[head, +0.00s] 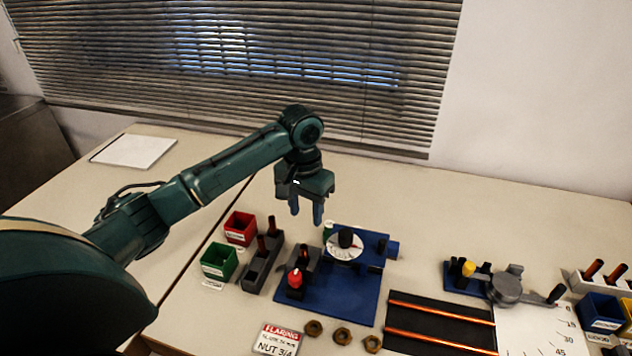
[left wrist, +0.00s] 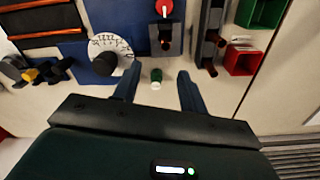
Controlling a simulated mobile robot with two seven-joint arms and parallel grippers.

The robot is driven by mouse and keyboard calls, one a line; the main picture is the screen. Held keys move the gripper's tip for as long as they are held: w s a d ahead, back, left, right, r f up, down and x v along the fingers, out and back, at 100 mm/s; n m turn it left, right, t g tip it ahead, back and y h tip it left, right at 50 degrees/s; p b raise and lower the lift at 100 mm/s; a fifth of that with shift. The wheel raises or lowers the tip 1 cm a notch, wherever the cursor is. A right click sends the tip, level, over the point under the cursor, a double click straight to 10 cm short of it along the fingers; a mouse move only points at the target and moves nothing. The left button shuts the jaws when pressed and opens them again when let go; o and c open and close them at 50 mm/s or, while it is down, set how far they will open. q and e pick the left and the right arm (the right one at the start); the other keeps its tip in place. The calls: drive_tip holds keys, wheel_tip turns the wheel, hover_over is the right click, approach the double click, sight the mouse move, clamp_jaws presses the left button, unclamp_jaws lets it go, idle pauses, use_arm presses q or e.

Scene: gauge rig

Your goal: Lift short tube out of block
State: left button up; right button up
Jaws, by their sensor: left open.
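A dark grey block (head: 263,268) stands on the table left of the blue rig, with two brown tubes upright in it, a front tube (head: 261,246) and a rear tube (head: 272,226). I cannot tell which is shorter. The block (left wrist: 204,52) also shows in the left wrist view, at the upper right. My left gripper (head: 306,213) is open and empty, pointing down above the table behind the blue rig. It is apart from the block and tubes. In the left wrist view its fingers (left wrist: 155,82) frame a small green and white bottle (left wrist: 156,78) below. My right gripper is not seen.
The blue rig (head: 340,298) carries a dial (head: 344,247) and a red-topped part (head: 295,278). Red (head: 240,229) and green (head: 219,261) bins stand left of the block. Copper tubes lie on a black mat (head: 440,325).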

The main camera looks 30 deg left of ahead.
sight(304, 247)
use_arm(q)
drive_tip(key=f, duration=1)
drive_tip(key=shift+a+p, duration=0.35)
drive_tip(key=shift+a, duration=0.05)
drive_tip(key=shift+w+f, duration=0.1)
drive_tip(key=shift+f, duration=0.7)
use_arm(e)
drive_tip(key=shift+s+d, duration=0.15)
use_arm(q)
clamp_jaws()
